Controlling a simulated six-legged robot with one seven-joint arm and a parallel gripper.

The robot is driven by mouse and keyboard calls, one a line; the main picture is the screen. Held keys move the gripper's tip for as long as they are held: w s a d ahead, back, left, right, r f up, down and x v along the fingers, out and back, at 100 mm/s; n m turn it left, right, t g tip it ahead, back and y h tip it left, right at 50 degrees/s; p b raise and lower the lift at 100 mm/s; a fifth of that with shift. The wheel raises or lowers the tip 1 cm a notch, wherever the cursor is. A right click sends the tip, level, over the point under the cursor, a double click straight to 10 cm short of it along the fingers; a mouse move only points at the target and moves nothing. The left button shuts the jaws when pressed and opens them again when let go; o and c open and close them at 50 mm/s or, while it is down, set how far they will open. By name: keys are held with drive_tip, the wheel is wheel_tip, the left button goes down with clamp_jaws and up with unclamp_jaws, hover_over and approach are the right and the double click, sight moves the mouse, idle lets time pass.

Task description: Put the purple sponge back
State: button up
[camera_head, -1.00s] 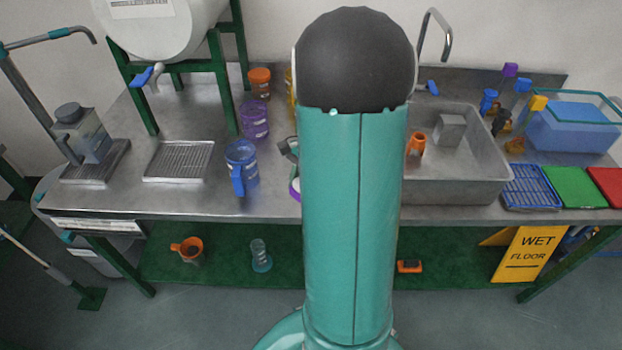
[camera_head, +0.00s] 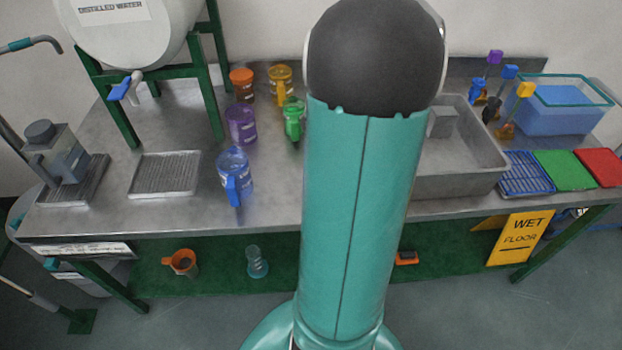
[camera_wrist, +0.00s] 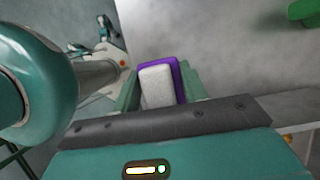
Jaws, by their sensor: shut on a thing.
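The purple sponge (camera_wrist: 175,72) has a pale face and a purple edge, and shows in the wrist view. My gripper (camera_wrist: 159,78) is shut on it, with one green finger on each side. The grey steel tabletop (camera_wrist: 215,50) lies beyond the sponge; I cannot tell the gap between them. In the head view my own upright arm hides both gripper and sponge.
A blue jug (camera_head: 235,172), purple jug (camera_head: 241,124) and green jug (camera_head: 293,120) stand left of my arm. A sink (camera_head: 461,178), coloured brushes (camera_head: 509,71), a blue tub (camera_head: 561,112) and a blue rack (camera_head: 526,175) are at right. The front-middle tabletop left of my arm looks clear.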

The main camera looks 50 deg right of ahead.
drive_tip(key=w+f, duration=0.1)
drive_tip(key=w+d+f, duration=0.1)
drive_tip(key=f, duration=0.1)
drive_tip(key=w+d+f, duration=0.1)
drive_tip(key=f, duration=0.1)
drive_tip(key=shift+w+d+f, duration=0.2)
drive_tip(key=shift+w+f, duration=0.05)
drive_tip(key=shift+w, duration=0.15)
drive_tip(key=shift+w+d+f, duration=0.1)
drive_tip(key=shift+w+f, duration=0.05)
drive_tip(key=shift+f, duration=0.75)
drive_tip(key=shift+w+f, duration=0.1)
drive_tip(key=shift+f, duration=0.75)
drive_tip(key=shift+f, duration=0.2)
drive_tip(key=o, duration=1)
drive_tip(key=shift+c, duration=0.2)
drive_tip(key=shift+r, duration=0.1)
